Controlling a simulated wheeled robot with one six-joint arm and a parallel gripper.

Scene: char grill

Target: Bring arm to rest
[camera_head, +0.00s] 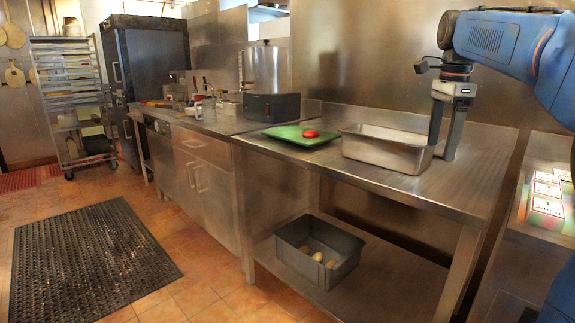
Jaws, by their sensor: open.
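My gripper (445,152) hangs from my blue arm at the right of the head view. Its fingers point down and stand apart, with nothing seen between them. It is at the right end of a metal pan (362,158) on the steel table (440,188). One finger overlaps the pan's right end in the picture; I cannot tell whether it touches. The pan's inside is only partly visible.
A green tray (282,137) with a red item (311,133) lies left of the pan. A grey crate (305,274) with several pale round items stands on the lower shelf. White cards (547,190) lie on the right counter. A black mat (85,262) covers floor at left.

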